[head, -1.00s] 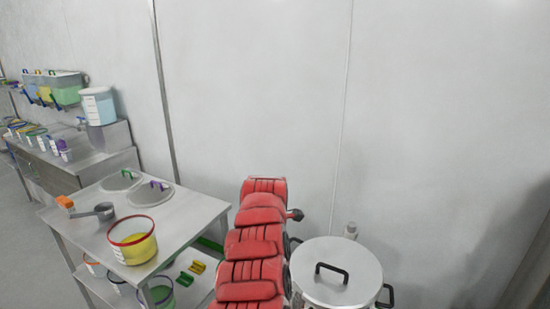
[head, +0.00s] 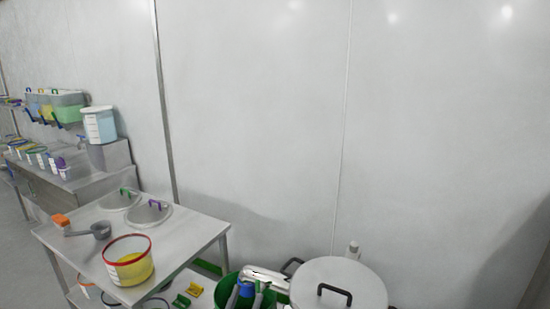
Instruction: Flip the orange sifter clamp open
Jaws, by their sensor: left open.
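I cannot make out the orange sifter clamp or the sifter in the head view. My right gripper is not in view.
The steel table (head: 190,239) bears two round lids and a red-rimmed tub (head: 129,260) of yellow material. The green bucket (head: 222,289) holds grey and blue tools. The lidded vessel (head: 345,272) stands at lower right. A pale wall closes off the back.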

